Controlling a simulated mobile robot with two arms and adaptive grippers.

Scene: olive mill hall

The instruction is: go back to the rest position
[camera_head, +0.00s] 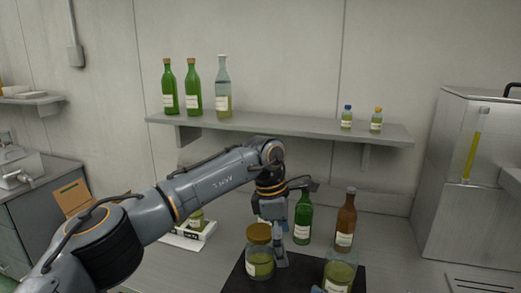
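My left arm comes in from the left and reaches across the counter. Its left gripper (281,255) points down, just right of a lidded jar (260,263) with greenish contents and close to the green bottle (303,218). Its fingers are small and partly hidden, so I cannot tell whether they are open or shut, or whether they touch the jar. My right gripper cannot be made out. The jar stands on a dark mat (236,283). A second jar (339,275) stands at the mat's right side, cut off by the bottom edge.
A brown bottle (345,222) stands right of the green one. Behind my arm is a white tray (186,240) with a small jar (197,219). A wall shelf (290,125) above holds bottles. A steel tank (466,190) stands at the right. Counter between bottles and tank is clear.

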